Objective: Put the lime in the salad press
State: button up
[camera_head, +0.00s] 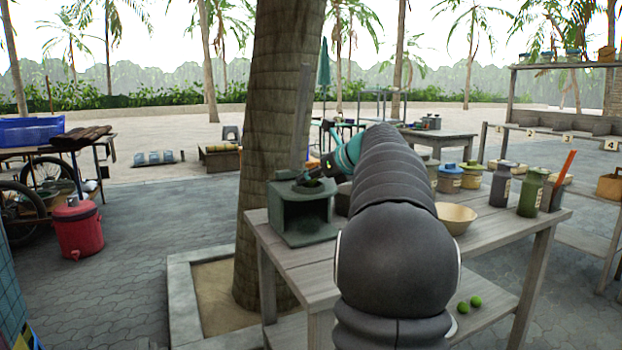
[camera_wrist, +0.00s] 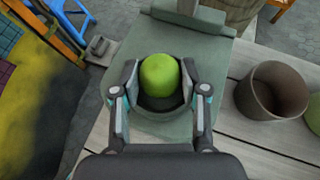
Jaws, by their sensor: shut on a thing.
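My gripper (camera_wrist: 160,95) is shut on a bright green lime (camera_wrist: 159,76), with one finger on each side of it. The lime is over a dark round cup (camera_wrist: 170,122) in the top of a green boxy stand (camera_head: 283,219), which looks like the salad press. The stand's flat green top also shows in the wrist view (camera_wrist: 215,62). I cannot tell whether the lime touches the cup. In the head view my gripper (camera_head: 312,178) is at the stand's top, and the held lime cannot be made out there.
The stand is at the left end of a wooden table (camera_head: 285,256). A brown cup (camera_wrist: 272,92) stands to its right. A cream bowl (camera_head: 456,217), jars and bottles (camera_head: 530,192) stand further right. A tree trunk (camera_head: 262,130) rises behind.

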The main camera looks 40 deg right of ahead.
jog(key=shift+f, duration=0.15)
jog(key=o, duration=1.1)
jog(key=shift+s+r, duration=0.2)
jog(key=shift+r, duration=0.05)
jog(key=v, duration=1.1)
jog(key=shift+s+p, duration=0.25)
jog(key=shift+p, duration=0.1)
